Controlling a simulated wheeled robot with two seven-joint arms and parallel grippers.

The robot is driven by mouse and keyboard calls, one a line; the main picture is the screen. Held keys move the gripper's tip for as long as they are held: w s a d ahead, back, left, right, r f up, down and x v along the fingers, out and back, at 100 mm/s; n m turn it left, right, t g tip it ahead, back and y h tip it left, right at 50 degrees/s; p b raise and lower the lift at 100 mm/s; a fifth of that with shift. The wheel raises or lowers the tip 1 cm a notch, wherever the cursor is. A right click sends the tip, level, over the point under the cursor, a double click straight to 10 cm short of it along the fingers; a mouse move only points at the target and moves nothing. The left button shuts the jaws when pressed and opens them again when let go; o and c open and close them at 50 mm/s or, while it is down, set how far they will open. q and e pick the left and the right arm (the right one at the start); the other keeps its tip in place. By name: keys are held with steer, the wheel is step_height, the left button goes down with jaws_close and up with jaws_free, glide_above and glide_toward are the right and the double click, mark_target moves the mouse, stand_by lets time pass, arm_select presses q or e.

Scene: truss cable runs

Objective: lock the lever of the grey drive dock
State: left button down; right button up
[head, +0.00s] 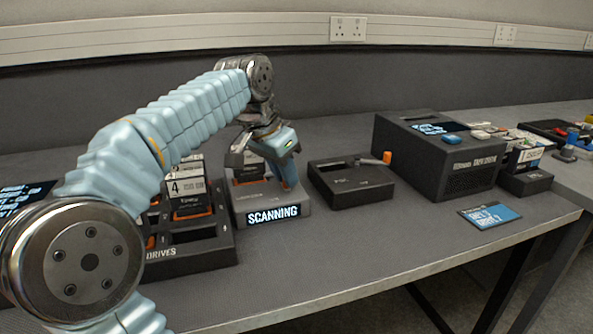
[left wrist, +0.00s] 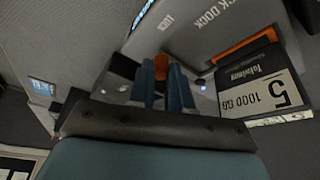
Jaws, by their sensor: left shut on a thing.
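The grey drive dock (head: 272,211) stands left of centre in the head view, its front screen reading "SCANNING". A drive labelled 5, 1000 GB (left wrist: 262,97), sits in it beside an orange strip in the left wrist view. My left gripper (head: 290,178) reaches down over the dock's right side. In the left wrist view its blue fingers (left wrist: 167,90) are shut on the orange-tipped lever (left wrist: 161,67), next to the printed word "LOCK". The fingers hide most of the lever, so its exact angle is unclear. My right gripper is not in view.
A black drive rack (head: 190,254) with drive 4 (head: 188,187) stands just left of the dock. A black dock with an orange-tipped lever (head: 387,158) stands to the right. Farther right are a large dark box (head: 440,160) and a blue card (head: 490,215). The front table strip is clear.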

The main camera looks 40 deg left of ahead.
arm_select(q)
steer(key=shift+s, duration=0.1)
stand_by(0.4)
steer(key=c, duration=1.1)
jaws_free()
steer(key=shift+o, duration=0.2)
steer(key=p+v, duration=0.2)
steer(key=v, duration=1.1)
steer(key=shift+r, duration=0.35)
steer(key=shift+s+a, duration=0.1)
steer(key=shift+a, duration=0.05)
